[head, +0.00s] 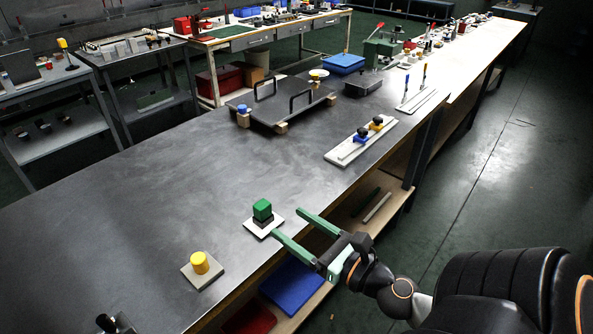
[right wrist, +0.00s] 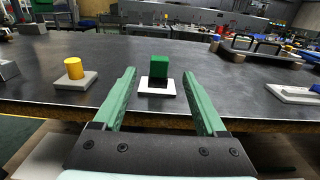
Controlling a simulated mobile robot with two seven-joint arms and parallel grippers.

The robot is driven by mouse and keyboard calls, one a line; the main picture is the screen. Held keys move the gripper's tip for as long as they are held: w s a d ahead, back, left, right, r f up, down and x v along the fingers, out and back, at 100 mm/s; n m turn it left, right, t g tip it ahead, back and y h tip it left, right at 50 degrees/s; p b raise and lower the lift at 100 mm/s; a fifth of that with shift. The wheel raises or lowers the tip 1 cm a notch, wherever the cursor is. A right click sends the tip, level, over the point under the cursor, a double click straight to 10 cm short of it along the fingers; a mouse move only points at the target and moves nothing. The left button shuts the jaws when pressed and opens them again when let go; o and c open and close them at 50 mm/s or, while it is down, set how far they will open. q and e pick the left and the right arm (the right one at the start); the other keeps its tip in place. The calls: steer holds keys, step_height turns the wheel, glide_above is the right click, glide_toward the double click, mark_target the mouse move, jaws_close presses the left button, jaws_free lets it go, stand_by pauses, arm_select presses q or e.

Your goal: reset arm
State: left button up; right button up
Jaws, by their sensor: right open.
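My right gripper (head: 288,228) is open and empty, at the front edge of the dark table (head: 150,200). Its two green fingers also show in the right wrist view (right wrist: 165,88), spread apart. A green block (head: 262,209) on a dark base sits on a white square plate (head: 252,228), just beyond the fingers and apart from them. In the right wrist view the green block (right wrist: 160,62) shows between the finger lines, further off. My left gripper does not show clearly; a dark part at the bottom left edge of the head view cannot be made out.
A yellow cylinder (head: 199,262) stands on a grey plate left of the green block. A black tray with handles (head: 280,105) and a white rail plate with blue and yellow knobs (head: 350,145) lie further back. A shelf under the table holds a blue bin (head: 292,285). Floor at right is clear.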

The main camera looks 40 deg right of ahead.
stand_by(0.4)
steer(key=s+d+f+m+g+h, duration=0.1)
steer(key=d+f+m+g+h, duration=0.25)
steer(key=m, duration=0.75)
steer(key=s+d+f+m+g+h, duration=0.15)
steer(key=m+h, duration=0.35)
steer(key=m, duration=0.6)
steer(key=s+a+f+m+g+y, duration=0.3)
steer(key=a+f+m+g, duration=0.2)
steer(key=f+m, duration=0.3)
steer(key=s+a+f+m+g+y, duration=0.35)
steer(key=s+a+m, duration=0.2)
steer(key=a, duration=0.35)
steer(key=w+a+f+t+y+p, duration=0.2)
steer(key=w+a+t+p, duration=0.1)
steer(key=p, duration=0.5)
steer(key=shift+w+a+f+t+y, duration=0.4)
steer(key=shift+a+t, duration=0.35)
steer(key=shift+a, duration=0.15)
